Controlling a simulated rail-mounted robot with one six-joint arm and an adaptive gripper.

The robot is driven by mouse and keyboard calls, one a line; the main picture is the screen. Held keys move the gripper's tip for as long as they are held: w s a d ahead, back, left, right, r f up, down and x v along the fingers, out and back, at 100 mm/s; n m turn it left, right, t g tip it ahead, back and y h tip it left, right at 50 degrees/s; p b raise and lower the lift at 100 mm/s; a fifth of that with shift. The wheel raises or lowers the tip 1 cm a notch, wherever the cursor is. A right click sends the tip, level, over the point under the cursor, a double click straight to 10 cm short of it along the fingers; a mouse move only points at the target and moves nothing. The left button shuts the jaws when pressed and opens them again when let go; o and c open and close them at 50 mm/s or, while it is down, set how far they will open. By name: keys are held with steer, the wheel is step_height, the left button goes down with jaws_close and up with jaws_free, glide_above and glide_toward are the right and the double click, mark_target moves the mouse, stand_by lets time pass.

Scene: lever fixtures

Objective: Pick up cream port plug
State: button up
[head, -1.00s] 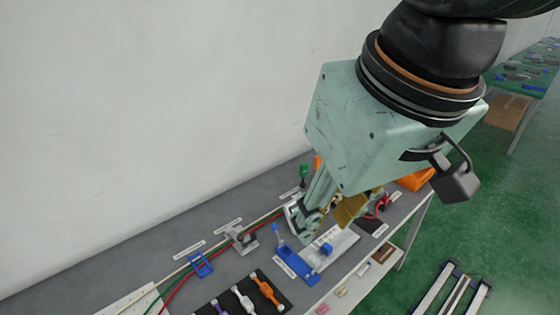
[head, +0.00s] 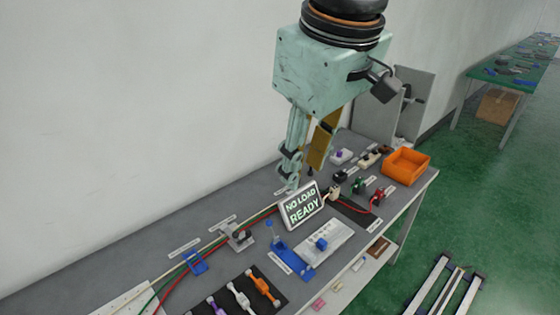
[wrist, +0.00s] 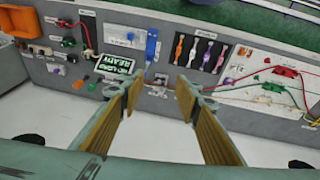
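My gripper (head: 299,176) hangs above the bench, pointing down, just behind the lit sign. The wrist view shows its two fingers (wrist: 160,85) spread apart with nothing between them. A small cream plug-like piece (head: 333,193) is at the right of the sign, near the black pad with the red cable. In the wrist view a small cream piece (wrist: 88,52) shows beyond and left of the fingers. A second cream block (head: 370,159) stands farther back. I cannot tell for certain which is the port plug. No gripper finger touches either.
The sign reading NO LOAD READY (head: 303,206) stands close to my gripper. Black, green and red (head: 377,196) connectors sit to its right. An orange bin (head: 406,165) is at the bench's right edge. A blue lever fixture (head: 290,260) is in front. The wall bounds the left.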

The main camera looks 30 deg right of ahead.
steer(key=w+d+f+n, duration=0.1)
steer(key=w+d+n, duration=0.15)
steer(key=w, duration=0.35)
steer(key=w+d+f+n, duration=0.2)
steer(key=w+d, duration=0.2)
steer(key=w, duration=0.2)
steer(key=n+g+b, duration=0.1)
steer(key=n+g, duration=0.2)
steer(key=n, duration=0.9)
glide_above(335, 187)
step_height(335, 187, down, 30)
steer(key=shift+w+d, duration=0.1)
steer(key=shift+d, duration=0.05)
steer(key=shift+f+b, duration=0.6)
steer(key=shift+f, duration=3.65)
steer(key=shift+f+b, duration=0.55)
steer(key=shift+f, duration=2.05)
